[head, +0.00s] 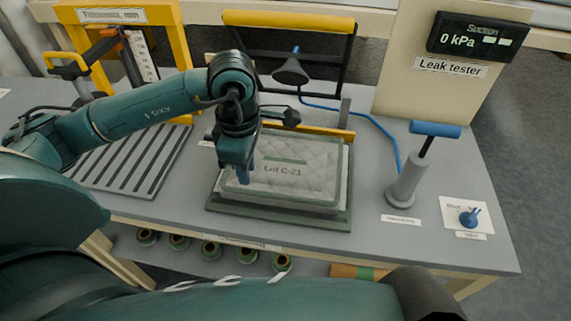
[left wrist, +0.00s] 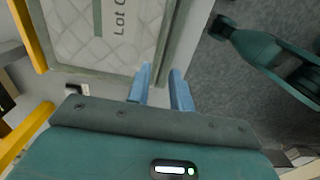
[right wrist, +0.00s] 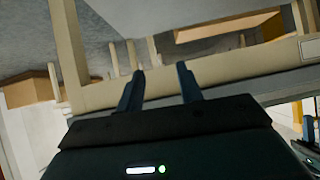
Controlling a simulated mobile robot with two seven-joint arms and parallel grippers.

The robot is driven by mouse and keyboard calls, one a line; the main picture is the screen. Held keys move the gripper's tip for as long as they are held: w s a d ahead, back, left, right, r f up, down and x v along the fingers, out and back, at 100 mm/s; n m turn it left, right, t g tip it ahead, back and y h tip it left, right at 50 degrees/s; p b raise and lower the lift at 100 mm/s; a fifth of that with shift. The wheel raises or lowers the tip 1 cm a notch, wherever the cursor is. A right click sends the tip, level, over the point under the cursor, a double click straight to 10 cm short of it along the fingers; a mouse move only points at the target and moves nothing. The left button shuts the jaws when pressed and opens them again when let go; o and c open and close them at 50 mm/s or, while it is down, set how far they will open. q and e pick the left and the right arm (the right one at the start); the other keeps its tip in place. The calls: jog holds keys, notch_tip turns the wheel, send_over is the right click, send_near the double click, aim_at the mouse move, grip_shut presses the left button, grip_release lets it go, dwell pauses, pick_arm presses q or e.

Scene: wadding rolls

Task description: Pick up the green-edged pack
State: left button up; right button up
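The green-edged pack (head: 290,170), a quilted pale slab under clear film marked "Lot C-21", lies flat on a dark green base plate (head: 275,214) at the table's middle. My left gripper (head: 243,178) points down at the pack's left part in the head view and hides a little of it. In the left wrist view its two blue fingers (left wrist: 160,75) stand apart near the pack's edge (left wrist: 115,30), with a gap between them; contact is unclear. My right gripper (right wrist: 161,72) is open and empty, away from the pack, facing pale beams.
A slotted grey rack (head: 130,160) lies left of the pack. A yellow-barred frame (head: 290,22) and a suction cup (head: 291,72) on a blue hose stand behind. A blue-handled pump (head: 408,180) and a blue valve knob (head: 470,216) are at right. Green rolls (head: 211,250) sit below.

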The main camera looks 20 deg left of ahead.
aim_at(250, 190)
pick_arm(q)
jog(key=shift+w+f+p, duration=0.15)
jog(key=shift+f+p, duration=0.6)
jog(key=shift+f, duration=2.45)
jog(key=shift+c, duration=0.2)
grip_shut()
